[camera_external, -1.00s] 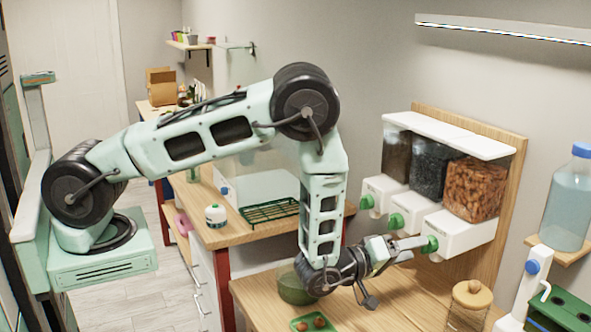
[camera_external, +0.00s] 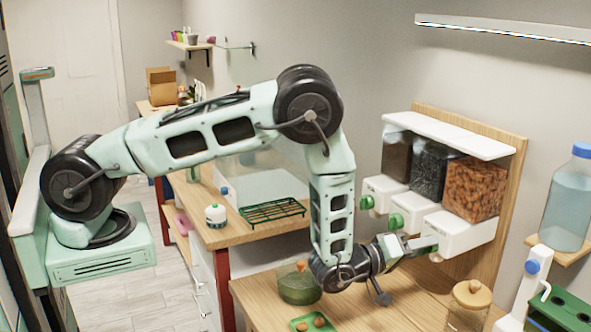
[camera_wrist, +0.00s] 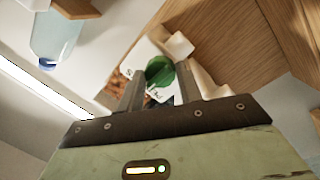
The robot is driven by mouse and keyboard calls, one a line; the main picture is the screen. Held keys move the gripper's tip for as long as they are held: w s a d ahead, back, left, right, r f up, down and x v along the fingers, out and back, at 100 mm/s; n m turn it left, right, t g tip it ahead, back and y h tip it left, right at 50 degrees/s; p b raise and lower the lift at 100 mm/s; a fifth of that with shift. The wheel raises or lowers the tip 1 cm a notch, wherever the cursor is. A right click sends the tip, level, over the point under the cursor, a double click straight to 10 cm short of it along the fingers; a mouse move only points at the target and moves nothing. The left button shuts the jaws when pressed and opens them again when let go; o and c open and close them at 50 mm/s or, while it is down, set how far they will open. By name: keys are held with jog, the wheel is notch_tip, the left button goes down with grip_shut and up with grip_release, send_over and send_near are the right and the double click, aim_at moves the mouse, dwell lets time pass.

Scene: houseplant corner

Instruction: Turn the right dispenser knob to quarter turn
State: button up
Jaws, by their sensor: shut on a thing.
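The dispenser has three clear bins side by side on a wooden back panel, each over a white outlet block with a green knob. The right bin (camera_external: 475,190) holds orange-brown pieces. My gripper (camera_external: 428,246) is at the front of the right white block (camera_external: 462,233). Its fingers are shut on the right knob, which is mostly hidden there. In the wrist view, the green knob (camera_wrist: 160,71) sits between my two fingers (camera_wrist: 159,88). I cannot tell the knob's angle. The middle knob (camera_external: 396,221) and left knob (camera_external: 367,202) are free.
A lidded jar (camera_external: 470,303) stands at front right. A blue-capped bottle (camera_external: 570,200) stands on a shelf at right.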

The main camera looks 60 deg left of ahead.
jog(key=shift+f+m+b, duration=0.1)
jog(key=shift+m+b, duration=0.2)
jog(key=shift+b, duration=0.1)
jog(key=m+b, duration=0.4)
jog(key=m+y+b, duration=0.1)
jog(key=m+b, duration=0.2)
jog(key=shift+m+g+b, duration=0.4)
jog(key=m+b, duration=0.2)
jog(key=m, duration=0.2)
jog(key=shift+y+b, duration=0.35)
jog(key=shift+y, duration=0.05)
jog(key=m, duration=0.1)
jog(key=m+b, duration=0.1)
jog(key=m, duration=0.1)
jog(key=shift+r+m+y, duration=0.25)
jog(key=shift+m+y, duration=0.05)
jog(key=shift+y, duration=0.1)
jog(key=shift+g, duration=0.3)
jog(key=o, duration=1)
